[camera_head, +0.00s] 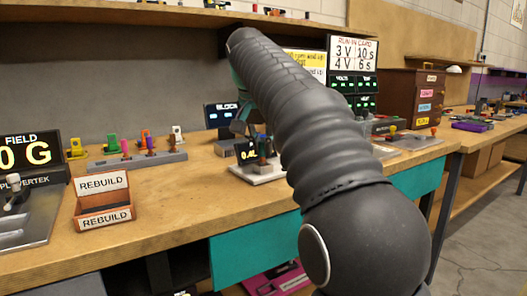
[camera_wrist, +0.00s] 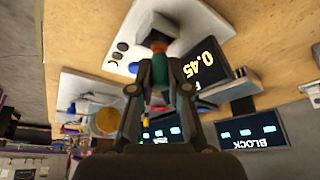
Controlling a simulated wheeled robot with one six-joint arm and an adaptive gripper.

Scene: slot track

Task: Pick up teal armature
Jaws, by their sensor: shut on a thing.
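In the wrist view my gripper (camera_wrist: 160,85) is shut on a small teal armature (camera_wrist: 159,70), which shows between the fingertips. An orange-red part shows just beyond it, against the white base (camera_wrist: 140,22) of a tester whose display (camera_wrist: 205,64) reads 0.45. I cannot tell whether the armature still touches the tester. In the head view my gripper (camera_head: 244,126) is partly hidden behind my arm, close above the same tester's pale base (camera_head: 257,174). The armature cannot be made out clearly there.
A grey rack (camera_head: 138,160) with several coloured armatures stands left of the tester. A brown REBUILD bin (camera_head: 103,201) and a FIELD gauge (camera_head: 28,153) sit further left. A BLOCK display (camera_head: 222,115) stands behind. The wooden bench (camera_head: 185,200) is clear in front.

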